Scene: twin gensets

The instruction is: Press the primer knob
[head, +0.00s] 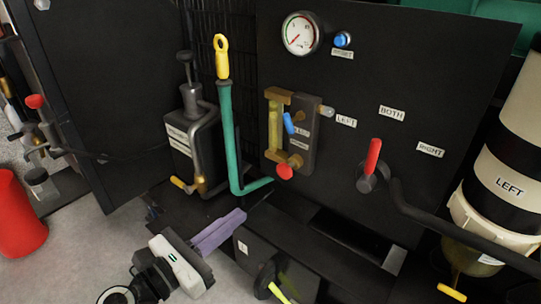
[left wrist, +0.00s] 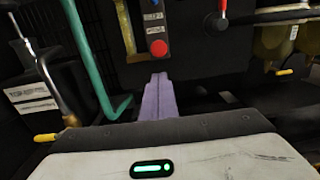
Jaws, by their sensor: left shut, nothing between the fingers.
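A round red knob (head: 285,172) sits at the bottom of a small grey block with brass fittings on the black panel. It looks like the primer knob, though the small labels beside it are too blurred to read. In the left wrist view the red knob (left wrist: 158,48) stands straight beyond the fingertips. My left gripper (head: 241,215) has purple fingers shut with nothing between them. It is below and left of the knob in the head view, apart from it. The fingers (left wrist: 160,80) point toward the knob in the left wrist view. My right gripper is not in view.
A teal pipe lever (head: 230,130) with a yellow ring handle bends just left of the block. A red-handled selector (head: 373,158) is to the right, with a black hose (head: 430,220). A gauge (head: 302,33) and blue button (head: 342,40) are above. A hand pump (head: 190,110) stands left.

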